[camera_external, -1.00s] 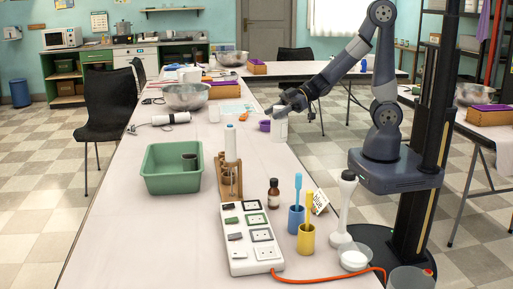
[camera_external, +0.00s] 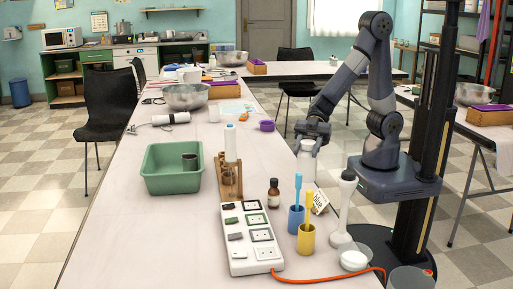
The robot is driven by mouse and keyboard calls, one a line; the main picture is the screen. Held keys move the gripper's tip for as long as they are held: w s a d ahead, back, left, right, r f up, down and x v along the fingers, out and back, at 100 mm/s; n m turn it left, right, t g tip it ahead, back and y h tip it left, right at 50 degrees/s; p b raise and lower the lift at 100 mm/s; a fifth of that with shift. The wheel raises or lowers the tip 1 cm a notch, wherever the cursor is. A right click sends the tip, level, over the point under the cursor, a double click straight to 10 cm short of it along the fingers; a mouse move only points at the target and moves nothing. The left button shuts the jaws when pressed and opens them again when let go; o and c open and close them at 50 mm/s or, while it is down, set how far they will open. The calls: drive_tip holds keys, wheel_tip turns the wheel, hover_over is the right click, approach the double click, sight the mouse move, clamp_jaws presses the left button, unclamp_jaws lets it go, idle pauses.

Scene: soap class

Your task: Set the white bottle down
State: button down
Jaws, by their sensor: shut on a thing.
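The white bottle (camera_external: 307,162) is upright at the right edge of the long table, below my gripper. My gripper (camera_external: 310,138) points down and is shut on the bottle's top, so the cap and the fingertips are partly hidden. The bottle's lower end is near the tabletop. I cannot tell whether it touches the table or hangs a little above it.
Near the bottle stand a brown bottle (camera_external: 273,193), a blue cup (camera_external: 296,218), a yellow cup (camera_external: 306,238) and a white stand-like object (camera_external: 345,205). A power strip (camera_external: 247,240) and green tub (camera_external: 172,170) lie left. The table (camera_external: 262,155) is clear left of the bottle.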

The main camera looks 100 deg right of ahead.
sight(305, 165)
drive_tip(key=shift+f+b, duration=0.85)
drive_tip(key=shift+f, duration=1.6)
drive_tip(key=shift+f, duration=0.2)
drive_tip(key=c, duration=0.8)
unclamp_jaws()
drive_tip(key=shift+r, duration=0.1)
drive_tip(key=shift+r, duration=0.15)
drive_tip(key=p+v, duration=0.3)
drive_tip(key=v, duration=0.9)
